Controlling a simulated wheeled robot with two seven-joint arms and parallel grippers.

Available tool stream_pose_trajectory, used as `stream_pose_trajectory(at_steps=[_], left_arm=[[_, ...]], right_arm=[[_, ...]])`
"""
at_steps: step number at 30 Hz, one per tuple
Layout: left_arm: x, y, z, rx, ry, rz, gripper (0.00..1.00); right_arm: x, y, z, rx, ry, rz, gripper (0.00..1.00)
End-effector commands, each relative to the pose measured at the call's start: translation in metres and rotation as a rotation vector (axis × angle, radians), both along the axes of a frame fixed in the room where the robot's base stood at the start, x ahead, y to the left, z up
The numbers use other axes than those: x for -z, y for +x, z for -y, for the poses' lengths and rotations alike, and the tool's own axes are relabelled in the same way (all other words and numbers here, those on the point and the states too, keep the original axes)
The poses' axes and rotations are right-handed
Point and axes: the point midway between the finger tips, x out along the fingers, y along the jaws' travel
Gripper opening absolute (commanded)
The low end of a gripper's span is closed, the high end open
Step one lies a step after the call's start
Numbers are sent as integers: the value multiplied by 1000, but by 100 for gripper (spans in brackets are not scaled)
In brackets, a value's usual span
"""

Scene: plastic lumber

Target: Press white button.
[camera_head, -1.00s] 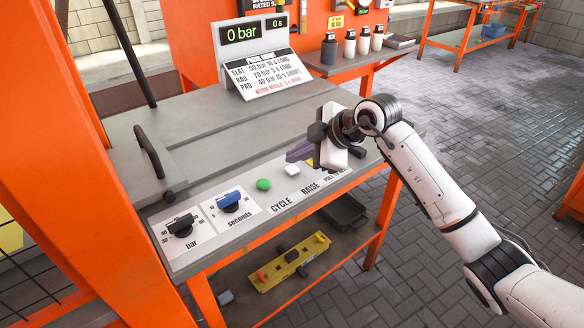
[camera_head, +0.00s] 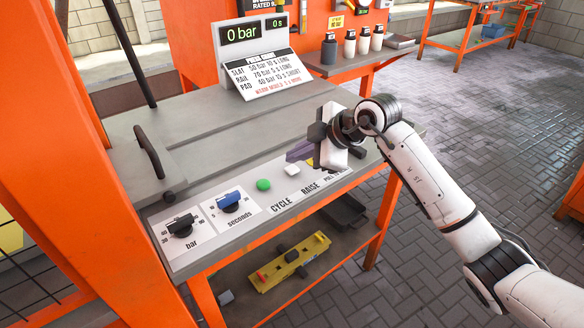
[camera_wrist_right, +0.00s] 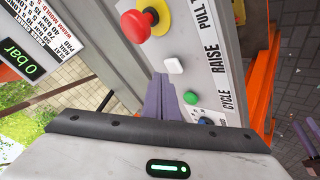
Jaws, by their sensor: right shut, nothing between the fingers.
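In the wrist view the white button (camera_wrist_right: 174,66) is uncovered, just beyond the fingertips. My right gripper (camera_head: 296,154) has purple fingers, held shut and empty, behind and slightly above the white button in the head view. In the wrist view its shut fingers (camera_wrist_right: 162,92) point towards the panel near the button. Contact is not visible. My left gripper is not in view.
A red mushroom button (camera_wrist_right: 136,25) on a yellow base stands near the white button. Blue (camera_head: 229,201) and black (camera_head: 181,226) dials sit left of the green button. A display (camera_head: 241,33) reads 0 bar. A black handle (camera_head: 149,153) rises at left.

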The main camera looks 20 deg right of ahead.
Motion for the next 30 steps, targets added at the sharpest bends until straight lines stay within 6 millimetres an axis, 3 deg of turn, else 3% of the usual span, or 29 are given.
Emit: stream_pose_trajectory(at_steps=[30], left_arm=[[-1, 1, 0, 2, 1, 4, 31]], right_arm=[[12, 0, 0, -1, 0, -1, 0]])
